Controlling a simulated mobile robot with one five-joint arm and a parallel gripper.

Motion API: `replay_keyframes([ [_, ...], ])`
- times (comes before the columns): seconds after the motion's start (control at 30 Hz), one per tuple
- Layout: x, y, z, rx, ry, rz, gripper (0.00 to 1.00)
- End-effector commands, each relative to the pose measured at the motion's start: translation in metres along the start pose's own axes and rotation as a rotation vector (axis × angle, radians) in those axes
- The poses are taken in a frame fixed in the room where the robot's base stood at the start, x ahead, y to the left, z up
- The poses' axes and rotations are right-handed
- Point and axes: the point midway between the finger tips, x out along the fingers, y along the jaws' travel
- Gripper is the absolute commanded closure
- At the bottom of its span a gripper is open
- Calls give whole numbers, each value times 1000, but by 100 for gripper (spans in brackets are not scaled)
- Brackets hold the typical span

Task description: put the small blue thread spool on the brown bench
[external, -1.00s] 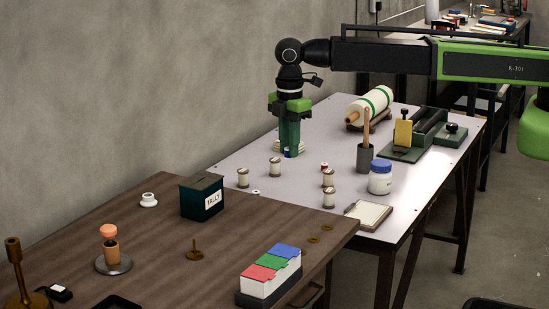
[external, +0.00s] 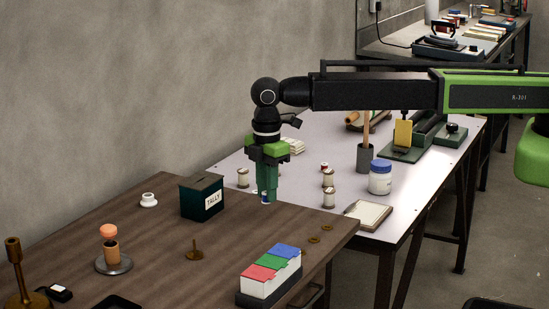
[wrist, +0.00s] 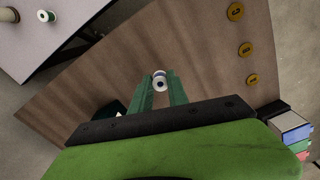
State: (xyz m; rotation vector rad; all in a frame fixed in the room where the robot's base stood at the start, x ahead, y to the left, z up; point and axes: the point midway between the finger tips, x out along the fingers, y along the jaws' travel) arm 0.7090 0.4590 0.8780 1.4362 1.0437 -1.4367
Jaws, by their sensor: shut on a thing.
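The small blue thread spool (external: 265,199) has pale ends and sits between the fingertips of my gripper (external: 266,194). My gripper points down and is shut on it. In the wrist view the spool (wrist: 160,76) shows its pale round end with a dark hole, at the tips of the green fingers. The brown bench (external: 120,200) fills the front left of the external view. In the wrist view the bench (wrist: 195,45) lies behind the spool, so the spool is over its far part. I cannot tell whether it touches the wood.
A dark green TALLY box (external: 202,198) stands left of my gripper. Pale spools (external: 328,178) and a jar (external: 380,178) stand on the white table (external: 300,150) behind.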

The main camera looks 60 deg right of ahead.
Motion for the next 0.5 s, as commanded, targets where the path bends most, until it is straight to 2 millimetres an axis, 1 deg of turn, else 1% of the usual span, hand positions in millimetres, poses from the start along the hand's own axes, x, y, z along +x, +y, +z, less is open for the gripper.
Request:
replay_keyframes([
  [0.07,0,0,0,0,0,0,100],
  [0.13,7,0,0,0,0,0,100],
  [0.3,38,0,1,0,0,0,100],
  [0.33,42,0,1,0,0,0,100],
  [0.4,44,0,1,0,0,0,100],
  [0.5,39,0,1,0,0,0,100],
])
